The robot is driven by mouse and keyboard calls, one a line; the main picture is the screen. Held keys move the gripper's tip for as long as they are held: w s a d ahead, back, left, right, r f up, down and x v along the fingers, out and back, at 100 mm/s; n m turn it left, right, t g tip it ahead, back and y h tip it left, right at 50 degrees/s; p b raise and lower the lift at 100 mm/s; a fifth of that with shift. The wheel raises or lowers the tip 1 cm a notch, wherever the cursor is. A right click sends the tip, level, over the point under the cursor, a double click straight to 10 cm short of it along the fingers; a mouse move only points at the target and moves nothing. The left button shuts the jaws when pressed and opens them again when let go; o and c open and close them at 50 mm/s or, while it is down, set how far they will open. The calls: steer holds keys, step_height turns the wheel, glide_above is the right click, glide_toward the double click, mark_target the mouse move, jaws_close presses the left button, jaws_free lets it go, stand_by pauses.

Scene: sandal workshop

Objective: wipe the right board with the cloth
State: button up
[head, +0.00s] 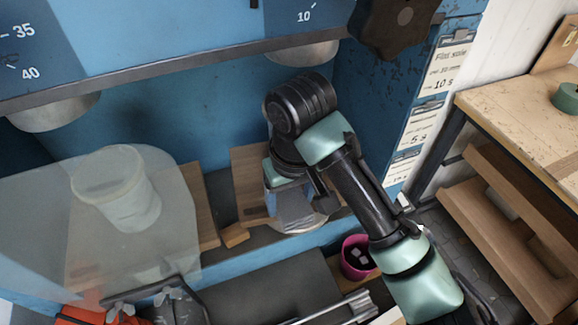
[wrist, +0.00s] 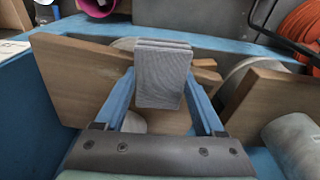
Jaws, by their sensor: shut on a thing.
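The right board (head: 247,170) is a brown wooden board in the right bay of the blue unit, partly hidden behind my arm. It shows at the left of the wrist view (wrist: 72,80), its middle hidden by the cloth. My gripper (head: 290,205) is shut on the cloth (wrist: 163,75), a grey ribbed pad held between the blue fingers. The cloth also shows in the head view (head: 297,212), in front of the board and above a pale round plate. I cannot tell whether cloth and board touch. Another board (head: 204,205) stands to the left; it is at the right of the wrist view (wrist: 268,100).
A small wood block (head: 236,236) lies near the right board. A magenta cup (head: 357,257) stands at the front right. A translucent panel (head: 50,220) and a pale cylinder (head: 122,190) fill the left. A workbench (head: 510,90) stands at the right.

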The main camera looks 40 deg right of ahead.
mark_target(290, 200)
step_height(290, 200, up, 6)
steer(key=p, duration=0.7)
step_height(290, 200, up, 3)
steer(key=p, duration=0.4)
steer(key=shift+r, duration=0.1)
steer(key=shift+a, duration=0.1)
steer(key=shift+f+b, duration=0.2)
steer(key=shift+b, duration=0.1)
stand_by(0.4)
